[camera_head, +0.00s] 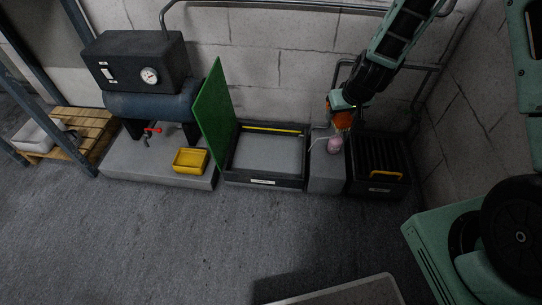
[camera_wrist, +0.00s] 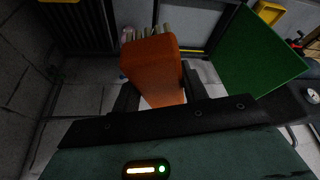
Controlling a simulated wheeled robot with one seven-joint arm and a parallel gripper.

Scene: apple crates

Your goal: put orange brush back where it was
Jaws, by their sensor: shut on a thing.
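The orange brush (camera_head: 342,120) is in my gripper (camera_head: 343,106), above the grey block (camera_head: 326,180) at the right of the back wall. In the wrist view the brush (camera_wrist: 153,68) fills the space between the two dark fingers of my gripper (camera_wrist: 157,92). Its pale bristle tufts (camera_wrist: 147,32) point away from the wrist. My gripper is shut on the brush. Whether the brush touches anything below cannot be told.
A pink object (camera_head: 334,145) sits on the grey block below the brush. A slatted black crate (camera_head: 363,187) with a yellow handle stands right of it. A black-rimmed tray (camera_head: 262,182) and upright green panel (camera_head: 213,115) stand left. A yellow bin (camera_head: 190,161) is further left.

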